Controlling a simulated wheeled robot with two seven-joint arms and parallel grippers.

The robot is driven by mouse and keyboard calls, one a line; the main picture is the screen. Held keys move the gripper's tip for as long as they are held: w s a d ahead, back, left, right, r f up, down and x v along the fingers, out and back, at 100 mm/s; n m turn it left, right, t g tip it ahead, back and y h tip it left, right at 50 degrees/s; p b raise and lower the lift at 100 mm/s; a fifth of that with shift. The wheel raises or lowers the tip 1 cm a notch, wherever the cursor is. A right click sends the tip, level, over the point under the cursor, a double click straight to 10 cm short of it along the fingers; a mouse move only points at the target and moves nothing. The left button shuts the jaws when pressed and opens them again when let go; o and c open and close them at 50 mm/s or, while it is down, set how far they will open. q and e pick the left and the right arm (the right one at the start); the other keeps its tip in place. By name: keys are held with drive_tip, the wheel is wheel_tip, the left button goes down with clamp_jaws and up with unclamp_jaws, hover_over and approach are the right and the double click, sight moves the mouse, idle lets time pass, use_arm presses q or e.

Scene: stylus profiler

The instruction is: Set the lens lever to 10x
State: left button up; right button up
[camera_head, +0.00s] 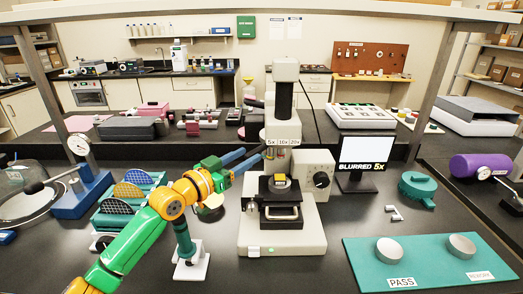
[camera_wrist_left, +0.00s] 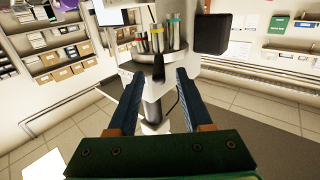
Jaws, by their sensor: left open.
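The profiler (camera_head: 283,238) stands in the middle of the bench, with a 5x, 10x, 20x label strip (camera_head: 283,142) on its head. The screen (camera_head: 366,153) beside it reads BLURRED 5X. My left gripper (camera_head: 252,155) is open at the left side of the profiler head, its blue fingers pointing at the lens area. In the left wrist view, a short black lever (camera_wrist_left: 158,73) lies between the open fingertips (camera_wrist_left: 161,80), with a gap on both sides. Several colour-banded lenses (camera_wrist_left: 160,40) show behind it. In the head view I cannot make out the lever clearly. My right gripper is not in view.
A teal mat (camera_head: 430,270) with PASS and REWORK labels lies at the front right. A wafer rack (camera_head: 125,195) and a blue dial gauge stand (camera_head: 82,193) are at the left. A white stand (camera_head: 191,262) sits below my left arm. Bench front is clear between stand and profiler.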

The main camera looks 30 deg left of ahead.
sight(260, 147)
use_arm(q)
drive_tip(key=w, duration=0.4)
drive_tip(key=w+d+p, duration=0.1)
drive_tip(key=shift+w, duration=0.4)
clamp_jaws()
idle(1.1)
